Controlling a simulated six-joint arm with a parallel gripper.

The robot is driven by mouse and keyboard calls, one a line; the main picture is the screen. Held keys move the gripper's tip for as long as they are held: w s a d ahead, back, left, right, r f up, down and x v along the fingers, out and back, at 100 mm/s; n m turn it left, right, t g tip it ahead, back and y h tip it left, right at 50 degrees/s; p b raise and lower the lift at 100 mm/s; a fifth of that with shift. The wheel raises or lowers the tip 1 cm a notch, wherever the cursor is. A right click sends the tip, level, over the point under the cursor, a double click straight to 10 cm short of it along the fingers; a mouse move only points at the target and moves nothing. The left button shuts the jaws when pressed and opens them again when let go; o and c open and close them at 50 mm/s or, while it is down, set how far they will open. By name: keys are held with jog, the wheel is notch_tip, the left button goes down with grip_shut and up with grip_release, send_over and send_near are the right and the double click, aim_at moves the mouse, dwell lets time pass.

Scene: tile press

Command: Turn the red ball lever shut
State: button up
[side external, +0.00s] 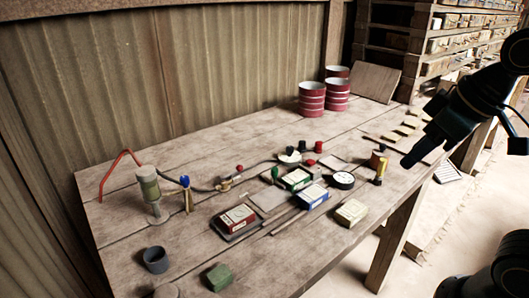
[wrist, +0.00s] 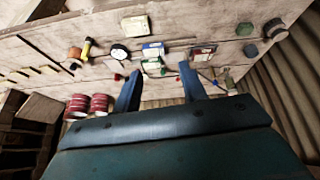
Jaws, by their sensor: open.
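A small red ball (side external: 240,168) stands beside a brass fitting (side external: 225,185) on a dark hose, left of the table's middle. I take it for the ball lever; its arm is too small to make out. My gripper (side external: 408,160) is above the table's right end, far from the red ball and touching nothing. In the wrist view, my gripper (wrist: 160,68) has its two blue fingers spread wide with nothing held. A small red spot near the right finger there may be the red ball, but I cannot tell.
Red tins (side external: 312,100) stand behind.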

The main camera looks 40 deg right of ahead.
jog(key=w+r+n, duration=0.4)
jog(key=w+r, duration=0.1)
jog(key=w, duration=0.7)
jog(key=n+g, duration=0.3)
jog(key=n, duration=0.8)
send_over(240, 166)
jog(key=s, duration=0.3)
jog(key=s+f+x, duration=0.1)
jog(key=s+x, duration=0.2)
jog(key=x, duration=1.2)
jog(key=shift+w+a+r, duration=0.15)
jog(key=shift+w+a, duration=0.05)
jog(key=shift+a, duration=0.05)
jog(key=x, duration=1.3)
jog(key=shift+d+f, duration=0.3)
jog(key=shift+f, duration=0.1)
grip_shut()
